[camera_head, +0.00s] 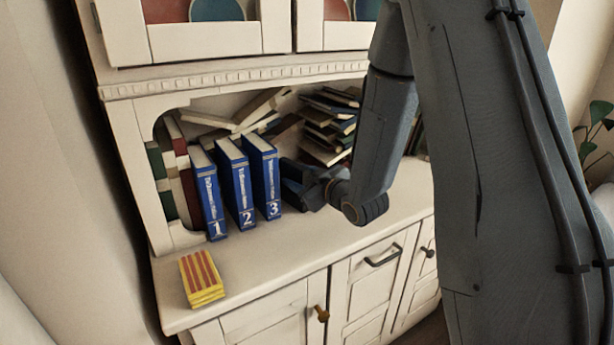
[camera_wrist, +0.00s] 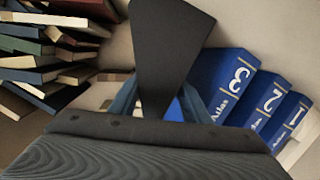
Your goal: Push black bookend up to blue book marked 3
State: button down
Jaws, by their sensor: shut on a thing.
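Three blue books stand upright in a row in the head view: book 1 (camera_head: 209,195), book 2 (camera_head: 236,185) and book 3 (camera_head: 264,178). In the wrist view, book 3 (camera_wrist: 222,84), book 2 (camera_wrist: 267,100) and book 1 (camera_wrist: 291,115) appear at right. The black bookend (camera_wrist: 165,45) is a dark tapering plate rising from between my fingers, beside book 3. My gripper (camera_head: 303,186) is shut on it, to the right of book 3. My gripper also shows in the wrist view (camera_wrist: 158,106). Whether the bookend touches book 3 is unclear.
A messy pile of books (camera_head: 330,122) lies behind and right of my gripper. Leaning books (camera_head: 240,112) lie behind the row, and red and green books (camera_head: 160,180) stand left. A yellow-and-red striped stack (camera_head: 202,279) sits at the front left. The counter front is otherwise clear.

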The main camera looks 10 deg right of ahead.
jog(key=shift+s+a+f, duration=0.1)
jog(key=shift+s+a, duration=0.15)
jog(key=shift+a, duration=0.45)
jog(key=shift+s+a, duration=0.2)
jog(key=shift+a, duration=0.55)
jog(key=shift+s+a+f, duration=0.1)
jog(key=shift+s+a, duration=0.15)
jog(key=shift+a, duration=0.45)
jog(key=c, duration=0.9)
grip_release()
jog(key=shift+r, duration=0.1)
jog(key=shift+s+d+r, duration=0.1)
jog(key=v, duration=0.7)
jog(key=shift+s+b, duration=0.25)
jog(key=shift+b, duration=0.15)
jog(key=shift+d, duration=0.1)
